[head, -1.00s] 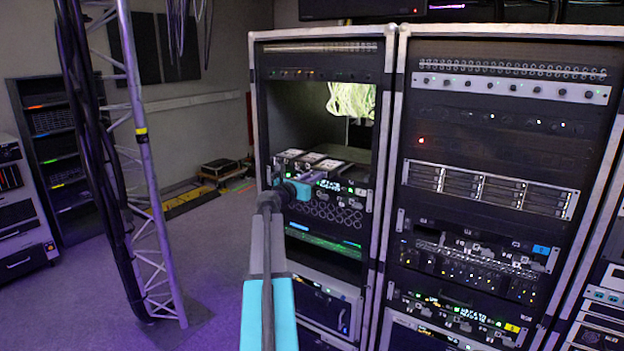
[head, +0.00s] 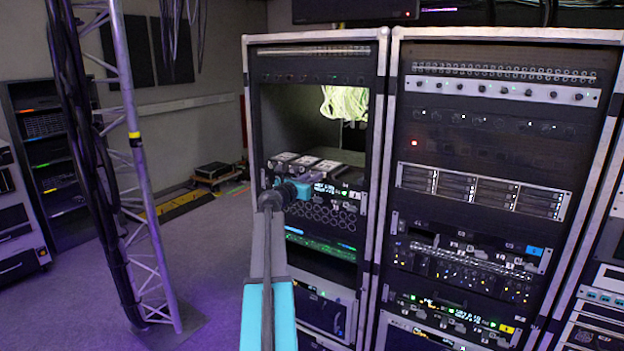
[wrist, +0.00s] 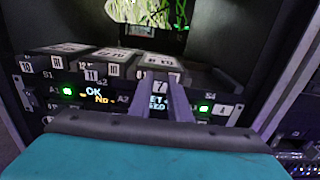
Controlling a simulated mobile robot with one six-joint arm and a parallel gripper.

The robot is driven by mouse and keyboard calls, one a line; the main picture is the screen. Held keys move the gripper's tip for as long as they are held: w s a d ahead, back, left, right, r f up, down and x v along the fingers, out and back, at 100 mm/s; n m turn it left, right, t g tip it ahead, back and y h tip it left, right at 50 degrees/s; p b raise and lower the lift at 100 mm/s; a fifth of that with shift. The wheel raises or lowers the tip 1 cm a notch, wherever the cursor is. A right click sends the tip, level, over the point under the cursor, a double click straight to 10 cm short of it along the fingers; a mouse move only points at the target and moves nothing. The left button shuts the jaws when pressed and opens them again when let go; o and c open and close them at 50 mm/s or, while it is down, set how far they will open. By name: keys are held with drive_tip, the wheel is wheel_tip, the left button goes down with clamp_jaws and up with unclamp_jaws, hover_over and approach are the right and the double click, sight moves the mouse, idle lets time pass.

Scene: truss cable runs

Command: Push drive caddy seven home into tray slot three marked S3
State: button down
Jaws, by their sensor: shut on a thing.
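Drive caddy seven (wrist: 160,86) shows a white front label with a 7 in the wrist view. It sits in the tray, right of the other caddies, with its body reaching back into the bay. My gripper (wrist: 161,92) is shut on its front, one purple finger on each side. The fingers hide part of the front and the S3 mark. S1 is readable at the left and S4 at the right of the tray front (wrist: 212,97). In the head view my gripper (head: 321,180) is at the tray. I cannot tell whether caddy seven is flush.
Caddies labelled 10 (wrist: 45,63) and 11 (wrist: 100,61) stand to its left. Green lights and a small display reading OK and No show on the tray front. The bay above holds pale cables (head: 344,102). A truss with black cables (head: 130,160) stands left.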

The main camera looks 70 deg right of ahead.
drive_tip(key=shift+s+d, duration=0.15)
drive_tip(key=shift+d, duration=0.55)
idle(0.4)
drive_tip(key=c, duration=1.6)
unclamp_jaws()
drive_tip(key=shift+o, duration=0.2)
drive_tip(key=shift+a, duration=0.1)
drive_tip(key=b+v, duration=0.4)
drive_tip(key=v, duration=0.9)
drive_tip(key=shift+a, duration=0.3)
